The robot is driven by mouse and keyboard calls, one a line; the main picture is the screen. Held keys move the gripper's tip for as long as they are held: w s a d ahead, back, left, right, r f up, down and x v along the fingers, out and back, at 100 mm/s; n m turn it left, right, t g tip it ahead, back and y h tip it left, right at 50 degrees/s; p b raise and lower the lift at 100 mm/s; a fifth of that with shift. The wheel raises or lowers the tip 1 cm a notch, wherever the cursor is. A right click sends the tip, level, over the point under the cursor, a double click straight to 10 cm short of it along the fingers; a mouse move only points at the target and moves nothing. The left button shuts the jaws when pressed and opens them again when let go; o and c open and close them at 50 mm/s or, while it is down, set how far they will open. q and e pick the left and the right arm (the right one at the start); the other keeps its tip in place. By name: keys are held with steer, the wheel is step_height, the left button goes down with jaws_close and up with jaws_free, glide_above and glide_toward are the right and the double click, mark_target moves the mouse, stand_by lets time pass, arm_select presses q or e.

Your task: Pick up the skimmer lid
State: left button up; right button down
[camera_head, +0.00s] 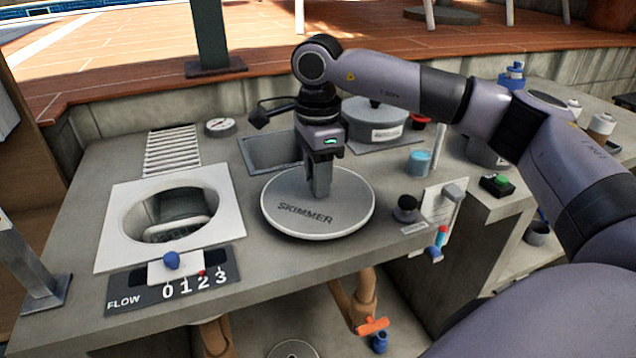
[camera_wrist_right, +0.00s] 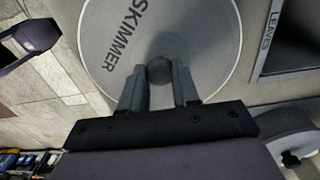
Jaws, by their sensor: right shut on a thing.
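The skimmer lid (camera_head: 318,215) is a round grey disc with a pale rim and the word SKIMMER on it. It is flat and level over the counter, right of the opening; I cannot tell whether it touches the surface. My right gripper (camera_head: 319,190) points straight down at its middle. In the right wrist view, the two fingers (camera_wrist_right: 160,88) are shut on the lid's dark round knob (camera_wrist_right: 160,70), one on each side. The round skimmer opening (camera_head: 172,214) in its white square plate is uncovered, with a basket inside. My left gripper is not in the head view.
A FLOW panel (camera_head: 175,281) with a blue-knobbed slider lies before the opening. Behind the lid are a recessed bin (camera_head: 272,152) and a lidded grey pot (camera_head: 375,120). A dark knob (camera_head: 406,208) and a blue cup (camera_head: 419,162) stand close on the right.

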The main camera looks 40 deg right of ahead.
arm_select(q)
steer(key=p, duration=0.1)
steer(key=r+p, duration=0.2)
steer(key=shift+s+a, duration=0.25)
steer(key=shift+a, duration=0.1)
arm_select(e)
step_height(320, 180, up, 19)
steer(key=shift+f, duration=0.15)
steer(key=shift+f, duration=0.1)
